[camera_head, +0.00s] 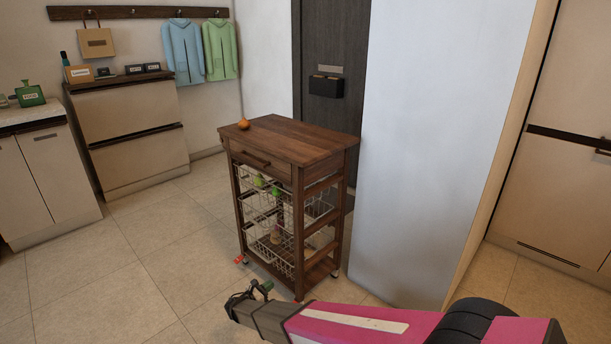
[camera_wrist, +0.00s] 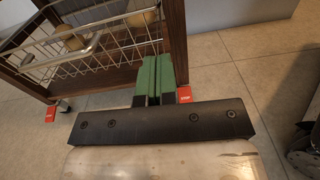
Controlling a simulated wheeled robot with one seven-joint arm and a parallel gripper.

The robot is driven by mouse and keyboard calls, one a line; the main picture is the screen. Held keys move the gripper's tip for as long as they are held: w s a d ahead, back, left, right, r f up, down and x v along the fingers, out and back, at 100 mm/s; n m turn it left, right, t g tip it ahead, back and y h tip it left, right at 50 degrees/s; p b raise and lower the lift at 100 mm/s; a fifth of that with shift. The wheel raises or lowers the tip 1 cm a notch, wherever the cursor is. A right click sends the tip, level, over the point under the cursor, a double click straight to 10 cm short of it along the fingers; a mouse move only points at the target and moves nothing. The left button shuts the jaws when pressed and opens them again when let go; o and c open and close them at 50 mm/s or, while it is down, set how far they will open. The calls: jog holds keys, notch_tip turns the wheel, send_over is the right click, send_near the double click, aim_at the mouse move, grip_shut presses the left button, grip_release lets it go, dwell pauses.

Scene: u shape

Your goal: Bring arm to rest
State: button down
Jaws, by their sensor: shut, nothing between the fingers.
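My arm, pink and black, reaches in from the lower right of the head view. My gripper (camera_head: 262,289) is low in front of the wooden kitchen cart (camera_head: 300,137), near its bottom front. In the wrist view the green fingers of my gripper (camera_wrist: 152,75) are pressed together with nothing between them. They point at the lower part of the cart (camera_wrist: 174,35), close to its corner post. I cannot tell whether they touch it.
The cart has wire baskets (camera_wrist: 90,38) with items inside and an orange fruit (camera_head: 243,124) on top. Red tags (camera_wrist: 184,94) lie by its wheels. A white wall (camera_head: 420,140) stands right of the cart. Tiled floor (camera_head: 130,280) is clear at left.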

jog(key=s+d+r+m+g+y, duration=0.1)
jog(key=d+r+m+g, duration=0.55)
jog(key=d, duration=0.65)
jog(key=s+d+r+m+g+y, duration=0.1)
jog(key=d+r+m+g, duration=0.55)
jog(key=d, duration=0.75)
jog(key=s+d+r+m+y, duration=0.9)
jog(key=d+r+m, duration=0.3)
jog(key=r+m, duration=0.2)
jog(key=shift+s+d+r+y, duration=0.3)
jog(key=shift+s+y, duration=0.1)
jog(key=shift+s, duration=0.2)
